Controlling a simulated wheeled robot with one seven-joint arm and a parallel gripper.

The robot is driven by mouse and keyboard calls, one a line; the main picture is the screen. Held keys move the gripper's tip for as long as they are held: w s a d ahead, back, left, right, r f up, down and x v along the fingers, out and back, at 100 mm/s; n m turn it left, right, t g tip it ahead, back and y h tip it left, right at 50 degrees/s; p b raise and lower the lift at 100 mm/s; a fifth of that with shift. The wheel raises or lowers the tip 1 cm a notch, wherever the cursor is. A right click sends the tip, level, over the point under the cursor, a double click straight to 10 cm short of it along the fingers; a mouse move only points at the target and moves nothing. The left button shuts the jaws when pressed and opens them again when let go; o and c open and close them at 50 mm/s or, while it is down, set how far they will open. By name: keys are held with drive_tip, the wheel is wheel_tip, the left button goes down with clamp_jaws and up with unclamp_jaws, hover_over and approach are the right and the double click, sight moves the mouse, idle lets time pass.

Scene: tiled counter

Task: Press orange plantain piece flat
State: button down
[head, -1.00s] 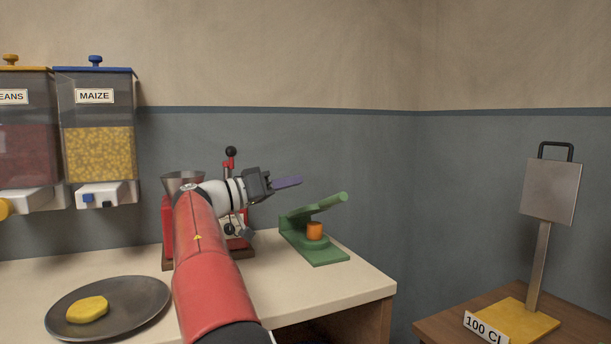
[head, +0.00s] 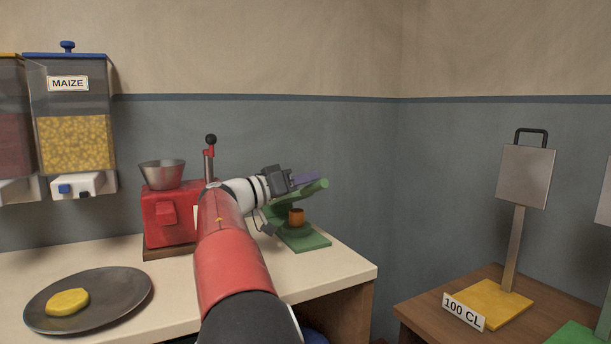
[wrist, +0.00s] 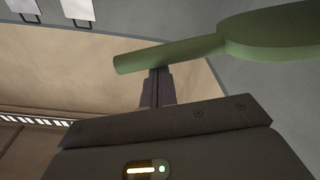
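The orange plantain piece (head: 296,216) stands upright, thick and unflattened, on the base of the green press (head: 305,241). The press lever (head: 318,187) is raised above it. My gripper (head: 312,178) is at the lever's handle end in the head view, its purple fingers overlapping the handle. In the wrist view the fingers (wrist: 155,88) are together with no gap, and their tips meet the edge of the green handle (wrist: 165,54). I cannot tell whether they touch it. Nothing shows between the fingers.
A red mill (head: 168,215) with a metal hopper stands left of the press. A dark plate (head: 125,300) with a yellow flat piece (head: 67,302) lies at the counter's front left. A brown side table (head: 430,322) at right bears a yellow-based stand marked 100 CL (head: 500,300).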

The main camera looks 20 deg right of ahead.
drive_tip(key=f+b, duration=0.1)
drive_tip(key=b, duration=0.1)
drive_tip(key=f+m+b, duration=0.1)
drive_tip(key=b, duration=0.1)
drive_tip(key=shift+s+f, duration=0.3)
drive_tip(key=shift+s, duration=0.1)
drive_tip(key=shift+s+f+m+b, duration=0.25)
drive_tip(key=shift+s+m+b, duration=0.15)
drive_tip(key=shift+b, duration=0.7)
